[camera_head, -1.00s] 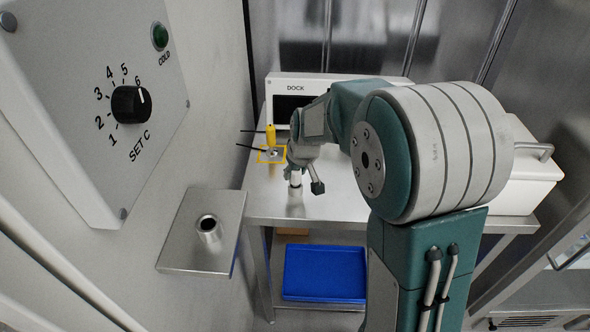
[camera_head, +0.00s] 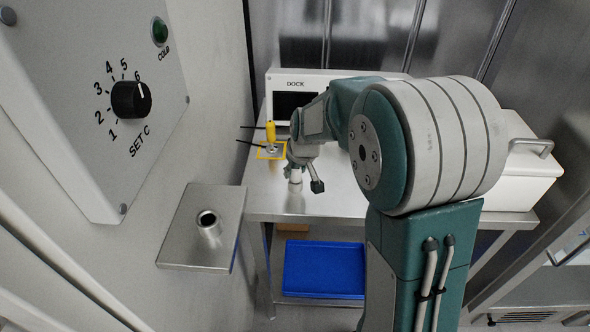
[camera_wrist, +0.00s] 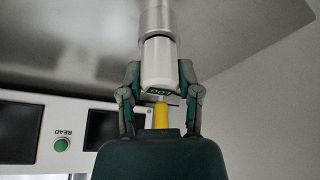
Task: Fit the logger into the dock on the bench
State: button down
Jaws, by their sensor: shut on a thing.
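My gripper (camera_wrist: 161,92) is shut on the logger, a white cylinder (camera_wrist: 158,62) with a green marking near the fingers. A metal cylinder (camera_wrist: 155,20) lies in line with the logger's far end. I cannot tell whether they are joined, or how deep the logger sits. In the head view my gripper (camera_head: 297,162) is low over the bench (camera_head: 335,204), and the pale logger (camera_head: 295,174) shows below it. A white box marked DOCK (camera_head: 340,82) with a dark screen stands behind. The seat under the logger is mostly hidden.
A yellow-handled piece (camera_head: 270,134) stands on a yellow square left of my gripper. A white lidded box (camera_head: 525,180) is at right, and a blue tray (camera_head: 325,270) lies below the bench.

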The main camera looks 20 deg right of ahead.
jog(key=shift+s+f, duration=0.1)
jog(key=shift+f, duration=0.15)
jog(key=shift+c, duration=2)
grip_release()
jog(key=shift+o, duration=0.9)
jog(key=shift+o, duration=1.1)
jog(key=shift+r, duration=0.1)
jog(key=v, duration=0.7)
